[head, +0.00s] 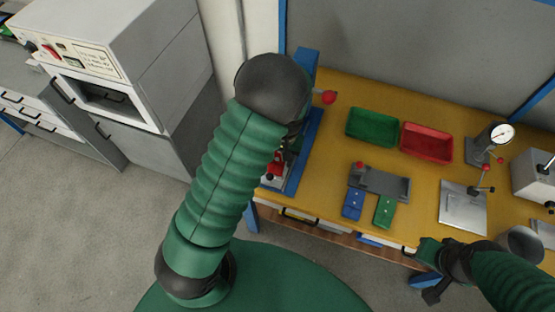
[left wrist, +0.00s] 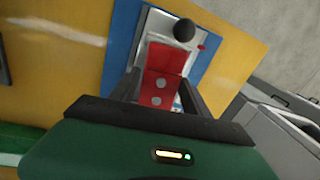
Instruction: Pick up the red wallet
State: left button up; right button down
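The red wallet (left wrist: 165,75) shows in the left wrist view as a red strip with two pale round studs, lying on a metal plate. In the head view a small red part of it (head: 275,168) shows beside my left arm. My left gripper (left wrist: 160,92) has its two dark fingers apart, one on each side of the wallet; I see no clear contact. In the head view the left gripper (head: 286,152) is mostly hidden behind my forearm. My right gripper (head: 428,262) is low at the table's front edge, away from the wallet; its fingers are unclear.
On the yellow table (head: 330,180) are a green tray (head: 373,128), a red tray (head: 427,143), and a grey fixture (head: 380,182) with blue (head: 353,204) and green (head: 384,211) pieces. A dial gauge stand (head: 490,145) is at right. A grey cabinet (head: 150,60) stands left.

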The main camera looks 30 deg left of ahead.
pick_arm(q)
jog(key=c, duration=1)
